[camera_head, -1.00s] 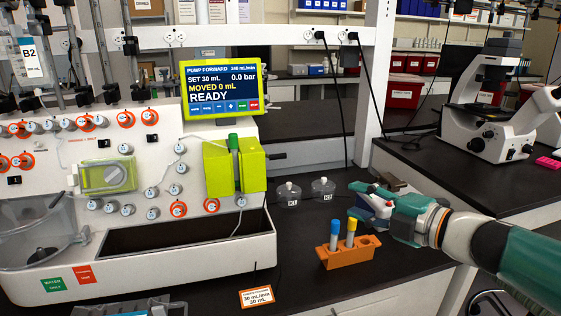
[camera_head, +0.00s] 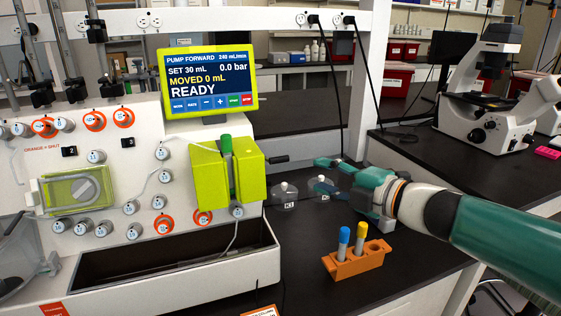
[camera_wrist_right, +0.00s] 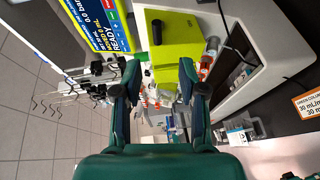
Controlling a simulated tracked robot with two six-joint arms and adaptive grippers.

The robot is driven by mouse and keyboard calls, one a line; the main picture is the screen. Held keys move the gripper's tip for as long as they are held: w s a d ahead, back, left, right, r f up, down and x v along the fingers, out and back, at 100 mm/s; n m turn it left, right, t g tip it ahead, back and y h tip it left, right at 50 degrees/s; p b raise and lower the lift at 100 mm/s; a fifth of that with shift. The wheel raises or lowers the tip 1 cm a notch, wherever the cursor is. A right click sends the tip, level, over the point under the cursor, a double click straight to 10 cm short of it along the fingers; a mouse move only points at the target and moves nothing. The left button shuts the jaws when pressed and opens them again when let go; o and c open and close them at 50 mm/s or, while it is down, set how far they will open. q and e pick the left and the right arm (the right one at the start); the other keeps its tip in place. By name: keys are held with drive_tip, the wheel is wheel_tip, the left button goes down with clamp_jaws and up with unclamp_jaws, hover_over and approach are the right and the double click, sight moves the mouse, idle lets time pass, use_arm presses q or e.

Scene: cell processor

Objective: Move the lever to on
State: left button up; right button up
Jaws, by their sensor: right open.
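A lever with a black handle (camera_head: 278,160) sticks out to the right from the yellow-green pump block (camera_head: 247,177) below the screen. In the right wrist view the black handle (camera_wrist_right: 157,31) shows end-on in front of the yellow-green block (camera_wrist_right: 185,48). My right gripper (camera_head: 320,173) is open and empty, to the right of the handle and apart from it, with its fingers pointing left. In the right wrist view the gripper (camera_wrist_right: 160,78) has its two fingers spread, with the handle beyond them, above the gap. My left gripper is out of view.
The screen (camera_head: 208,78) reads READY. An orange rack (camera_head: 345,268) with blue-capped and yellow-capped tubes stands below my right arm. A microscope (camera_head: 490,100) is on the far right bench. Bare black bench lies around the rack.

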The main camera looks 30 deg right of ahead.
sight(281, 161)
drive_tip(key=b+x, duration=0.1)
drive_tip(key=x, duration=1.2)
drive_tip(key=shift+w+d+f, duration=0.1)
drive_tip(key=shift+w, duration=0.05)
